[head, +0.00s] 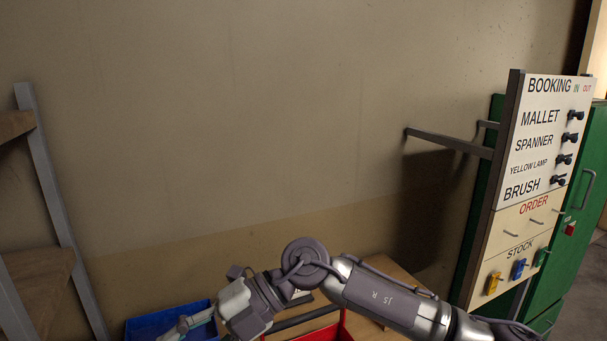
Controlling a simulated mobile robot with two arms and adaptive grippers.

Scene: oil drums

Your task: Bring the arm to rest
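My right arm comes in from the lower right and bends at a round joint above a red container. Its wrist end, with the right gripper (243,312), is at the bottom of the head view, just right of a blue bin (150,324). The fingertips are not clear, so I cannot tell whether it is open or shut. A pale grey-blue item (190,323) shows at the blue bin, partly cut off by the frame. My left arm and gripper are not in view.
A red container (335,331) and wooden surface (398,276) lie behind and below my arm. A booking board (535,150) with hooks and coloured tags stands at right before a green cabinet (570,250). A shelf rack (60,210) stands at left. Wall space between is clear.

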